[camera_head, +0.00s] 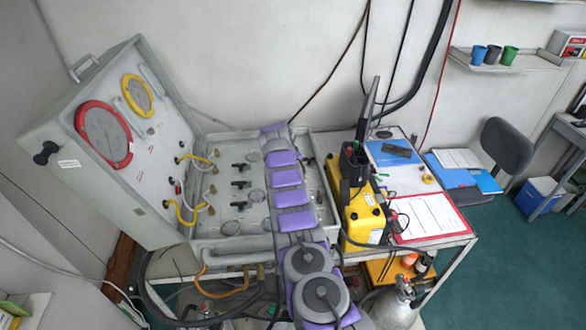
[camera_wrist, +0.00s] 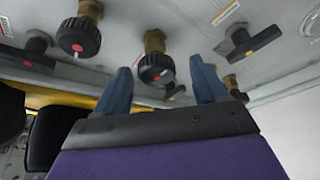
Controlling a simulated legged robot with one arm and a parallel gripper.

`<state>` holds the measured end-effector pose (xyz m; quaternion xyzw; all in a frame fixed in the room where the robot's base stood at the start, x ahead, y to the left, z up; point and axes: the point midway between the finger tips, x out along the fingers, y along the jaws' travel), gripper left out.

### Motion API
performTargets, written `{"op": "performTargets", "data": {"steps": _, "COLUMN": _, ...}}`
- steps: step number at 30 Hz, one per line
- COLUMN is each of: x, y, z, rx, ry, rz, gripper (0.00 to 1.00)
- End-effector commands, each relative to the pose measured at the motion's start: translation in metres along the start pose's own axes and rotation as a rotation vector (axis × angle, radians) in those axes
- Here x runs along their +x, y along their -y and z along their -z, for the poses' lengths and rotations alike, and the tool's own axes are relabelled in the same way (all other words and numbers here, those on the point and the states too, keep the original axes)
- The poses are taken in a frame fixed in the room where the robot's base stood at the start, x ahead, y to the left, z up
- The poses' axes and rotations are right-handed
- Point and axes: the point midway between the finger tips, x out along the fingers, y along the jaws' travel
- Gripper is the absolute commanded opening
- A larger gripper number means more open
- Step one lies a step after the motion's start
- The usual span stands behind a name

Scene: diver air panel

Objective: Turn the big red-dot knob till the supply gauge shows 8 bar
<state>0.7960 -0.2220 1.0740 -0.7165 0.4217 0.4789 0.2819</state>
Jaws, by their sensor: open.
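In the wrist view a black ribbed knob (camera_wrist: 156,68) on a brass stem sits between my gripper's two blue fingers (camera_wrist: 163,80). The fingers are spread, one to each side of it, and I see no clear contact. A second black knob with a red dot (camera_wrist: 78,38) is to the left, outside the fingers. I cannot tell for sure which is the big red-dot knob. In the head view a red-ringed gauge (camera_head: 103,135) and a yellow-ringed gauge (camera_head: 137,96) are on the grey case's raised lid; I cannot read their needles or tell which is the supply gauge.
Black T-handles (camera_wrist: 252,42) flank the knobs on the panel in the wrist view. In the head view yellow hoses (camera_head: 186,214) link lid and base panel. A yellow unit (camera_head: 362,217) and a red-edged clipboard (camera_head: 425,216) are right of the case.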

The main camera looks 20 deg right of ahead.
Motion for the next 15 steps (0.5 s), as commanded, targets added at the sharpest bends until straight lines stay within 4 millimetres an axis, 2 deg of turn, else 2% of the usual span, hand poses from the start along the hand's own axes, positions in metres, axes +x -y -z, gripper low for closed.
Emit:
{"op": "performTargets", "data": {"steps": 8, "x": -0.002, "y": 0.000, "z": 0.000, "rx": -0.001, "ry": 0.000, "rz": -0.001, "gripper": 0.71}}
{"op": "performTargets", "data": {"steps": 15, "x": -0.021, "y": 0.002, "z": -0.001, "rx": -0.002, "ry": -0.001, "rz": 0.001, "gripper": 0.71}}
